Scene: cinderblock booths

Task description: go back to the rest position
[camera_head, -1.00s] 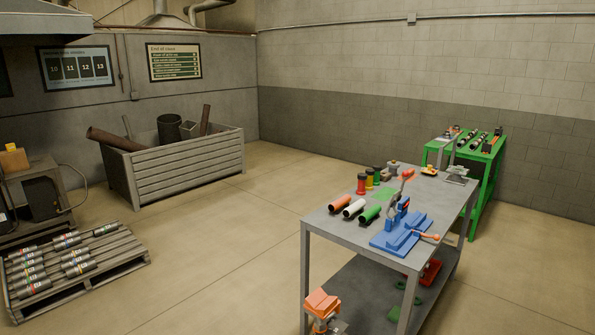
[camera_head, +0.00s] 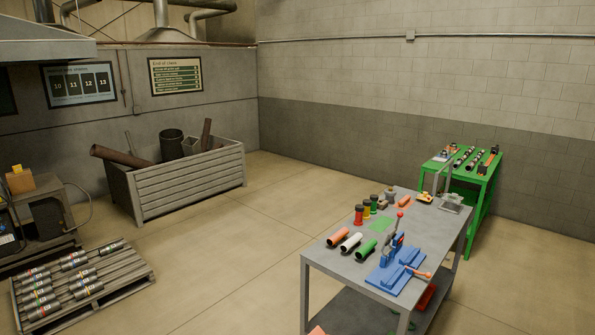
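My gripper is not in view, and no rest position can be made out. The grey work table (camera_head: 325,252) stands at the lower right. On it are an orange tube (camera_head: 339,237), a white tube (camera_head: 350,243) and a green tube (camera_head: 367,249), side by side. A blue clamping fixture (camera_head: 392,274) with a red-knobbed lever stands at the table's near right.
A green table (camera_head: 484,180) with dark rods stands behind at the right. A large grey bin (camera_head: 187,184) with scrap pipes is at the back left. A pallet (camera_head: 128,283) with several labelled cylinders lies front left. The floor (camera_head: 230,250) between is clear.

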